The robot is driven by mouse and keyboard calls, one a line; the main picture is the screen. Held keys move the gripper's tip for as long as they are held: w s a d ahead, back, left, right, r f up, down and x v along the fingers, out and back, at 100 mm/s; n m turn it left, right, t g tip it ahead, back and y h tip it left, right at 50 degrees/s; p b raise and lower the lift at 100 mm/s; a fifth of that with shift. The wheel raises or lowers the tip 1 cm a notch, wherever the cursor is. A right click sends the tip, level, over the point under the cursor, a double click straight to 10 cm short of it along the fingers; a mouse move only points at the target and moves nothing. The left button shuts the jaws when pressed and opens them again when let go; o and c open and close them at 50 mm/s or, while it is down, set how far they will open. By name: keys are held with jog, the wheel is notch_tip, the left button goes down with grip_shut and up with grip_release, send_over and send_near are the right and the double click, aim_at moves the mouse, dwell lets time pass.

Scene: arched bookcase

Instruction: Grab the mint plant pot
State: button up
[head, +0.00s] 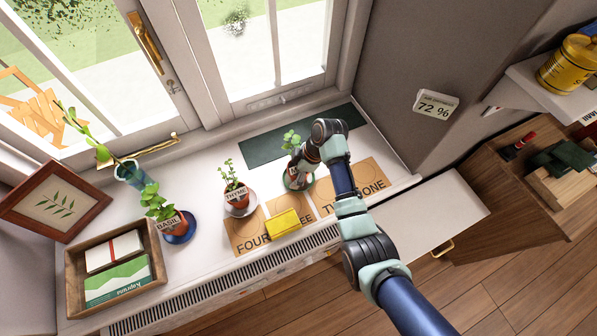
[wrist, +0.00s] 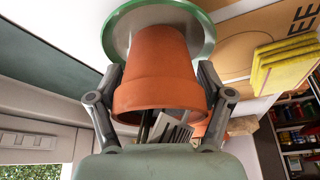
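A terracotta pot with a small leafy green plant (head: 291,139) stands on the windowsill, right of the thyme pot. My gripper (head: 303,172) is at this pot and covers much of it. In the wrist view the pot (wrist: 155,68) appears upside down, with its base by a green-rimmed saucer (wrist: 203,40). My gripper's two fingers (wrist: 160,85) flank the pot, close to its sides. I cannot tell whether they press on it. A white label (wrist: 178,130) is partly hidden and its word cannot be read, so the mint name is not confirmed.
The thyme pot (head: 236,194) stands close on the left, and the basil pot (head: 173,222) farther left. A yellow block (head: 283,223) lies on a cardboard-coloured numbered mat (head: 336,193) in front. A wooden tray (head: 73,285) and a frame (head: 24,204) stand at far left. A dark green strip (head: 262,148) lies behind.

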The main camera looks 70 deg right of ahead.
jog(key=c, duration=0.9)
jog(key=shift+o, duration=0.2)
jog(key=shift+r, duration=0.1)
notch_tip(320, 180, up, 20)
jog(key=p, duration=0.7)
jog(key=shift+p, duration=0.35)
